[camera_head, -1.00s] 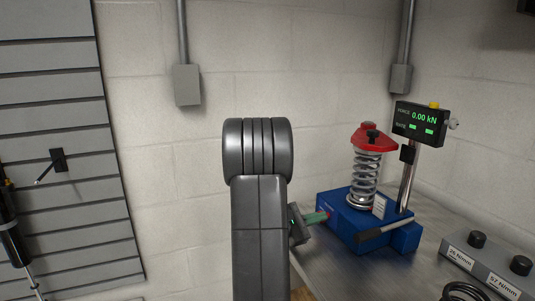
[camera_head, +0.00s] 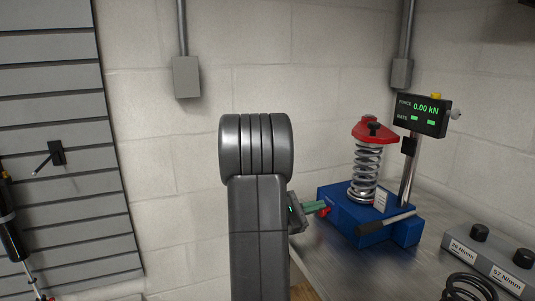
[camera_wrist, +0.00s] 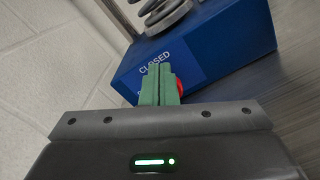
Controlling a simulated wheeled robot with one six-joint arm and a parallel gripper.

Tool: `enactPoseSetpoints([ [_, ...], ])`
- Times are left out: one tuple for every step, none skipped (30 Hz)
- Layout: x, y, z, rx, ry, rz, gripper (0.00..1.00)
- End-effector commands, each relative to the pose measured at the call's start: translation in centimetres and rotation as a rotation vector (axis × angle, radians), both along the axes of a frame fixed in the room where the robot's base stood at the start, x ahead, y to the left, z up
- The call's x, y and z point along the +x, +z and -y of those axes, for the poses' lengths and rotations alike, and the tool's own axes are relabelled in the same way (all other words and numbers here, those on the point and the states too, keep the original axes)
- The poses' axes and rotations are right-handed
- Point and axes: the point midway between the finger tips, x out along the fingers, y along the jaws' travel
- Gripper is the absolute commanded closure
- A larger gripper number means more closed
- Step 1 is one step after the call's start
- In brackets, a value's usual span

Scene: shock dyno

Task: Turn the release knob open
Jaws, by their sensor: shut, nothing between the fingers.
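The release knob (camera_wrist: 180,86) is red and sits low on the near face of the blue dyno base (camera_wrist: 230,35). In the wrist view it is mostly hidden behind my green fingers. The label "CLOSED" is readable on the base beside them. My gripper (camera_wrist: 159,72) is shut and empty, with its fingertips just in front of the base at the knob. In the head view my gripper (camera_head: 322,206) is left of the blue base (camera_head: 375,233), and the red knob (camera_head: 325,212) shows just below its fingertips. I cannot tell whether they touch.
A coil spring (camera_head: 366,170) under a red top plate (camera_head: 372,131) stands on the base. A dark lever handle (camera_head: 386,222) juts from its front. The display (camera_head: 421,116) reads 0.00 kN. A grey spring rack (camera_head: 487,258) and a loose coil (camera_head: 470,289) are at right.

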Motion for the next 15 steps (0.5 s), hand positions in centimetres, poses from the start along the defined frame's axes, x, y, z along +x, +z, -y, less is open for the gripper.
enactPoseSetpoints([
  [0.0, -0.1, 0.0, 0.002, 0.002, -0.003, 1.0],
  [0.0, 0.0, 0.0, 0.002, 0.002, -0.003, 1.0],
  [0.0, 0.1, 0.0, 0.003, 0.002, -0.002, 1.0],
  [-0.1, 0.2, 0.0, 0.003, 0.002, -0.002, 1.0],
  [-0.1, 0.4, 0.0, 0.002, 0.002, -0.002, 1.0],
  [-0.1, 0.5, 0.0, 0.002, 0.002, -0.002, 1.0],
  [-0.2, 0.6, 0.1, 0.002, 0.002, -0.002, 1.0],
  [-0.2, 0.7, 0.1, 0.002, 0.002, -0.002, 1.0],
  [-0.2, 0.7, 0.0, 0.002, 0.002, -0.002, 1.0],
  [-0.3, 0.7, -0.2, 0.002, 0.002, -0.002, 1.0],
  [-0.4, 0.7, -0.4, 0.002, 0.002, -0.002, 1.0],
  [-0.5, 0.7, -0.7, 0.002, 0.002, -0.002, 1.0],
  [-0.6, 0.7, -1.1, 0.001, 0.003, -0.002, 1.0],
  [-0.7, 0.7, -1.5, 0.001, 0.005, -0.002, 1.0],
  [-0.9, 0.7, -1.9, 0.001, 0.005, -0.002, 1.0],
])
